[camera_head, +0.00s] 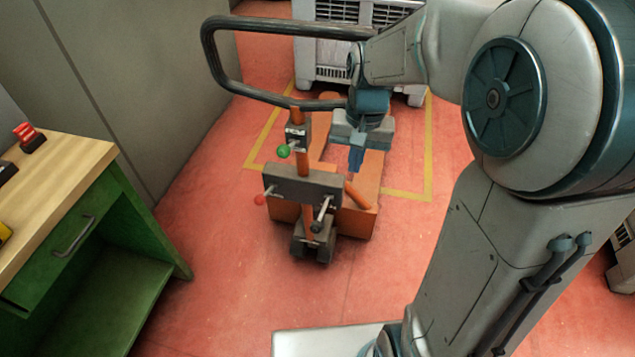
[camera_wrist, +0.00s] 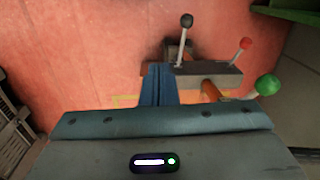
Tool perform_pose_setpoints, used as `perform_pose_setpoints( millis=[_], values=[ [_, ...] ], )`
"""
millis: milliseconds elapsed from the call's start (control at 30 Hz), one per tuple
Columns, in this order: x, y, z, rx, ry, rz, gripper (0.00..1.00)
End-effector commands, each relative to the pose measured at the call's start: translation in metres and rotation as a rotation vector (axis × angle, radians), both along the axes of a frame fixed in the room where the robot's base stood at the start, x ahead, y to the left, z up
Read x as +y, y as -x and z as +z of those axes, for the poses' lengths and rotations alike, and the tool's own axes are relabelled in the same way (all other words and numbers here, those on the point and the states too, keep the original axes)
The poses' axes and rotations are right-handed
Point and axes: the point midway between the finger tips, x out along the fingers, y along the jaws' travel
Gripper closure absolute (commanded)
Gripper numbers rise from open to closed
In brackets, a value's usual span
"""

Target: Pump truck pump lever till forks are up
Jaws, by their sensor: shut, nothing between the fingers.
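The orange pump truck (camera_head: 355,222) stands on the red floor with a large dark loop handle (camera_head: 225,75). A grey block (camera_head: 290,184) on its upright carries levers. There is a green knob (camera_head: 284,151), a red knob (camera_head: 259,199) and a black-knobbed lever (camera_head: 320,215). In the wrist view the black knob (camera_wrist: 187,20), red knob (camera_wrist: 246,43) and green knob (camera_wrist: 267,84) all show. Which one is the pump lever is not marked. My gripper (camera_head: 355,165) is shut and empty, pointing down to the right of the block. Its blue fingers (camera_wrist: 158,85) hide part of the block in the wrist view.
A grey crate (camera_head: 330,75) stands behind the truck, near yellow floor lines (camera_head: 428,150). A green workbench (camera_head: 110,230) with a wooden top is at the left. A grey wall (camera_head: 150,80) runs behind it. The floor between bench and truck is clear.

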Motion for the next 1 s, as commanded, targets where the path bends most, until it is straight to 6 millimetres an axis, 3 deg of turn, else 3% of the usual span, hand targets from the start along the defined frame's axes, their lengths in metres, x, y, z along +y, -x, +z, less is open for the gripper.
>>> perform_pose_setpoints(
  millis=[200,433,633,1000],
  values=[
    [0.015,-0.041,-0.038,0.092,-0.032,-0.068,1.0],
    [0.028,-0.072,-0.073,0.168,-0.059,-0.131,1.0],
    [0.034,-0.084,-0.089,0.204,-0.072,-0.16,1.0],
    [0.036,-0.086,-0.092,0.21,-0.074,-0.165,1.0]
  ],
)
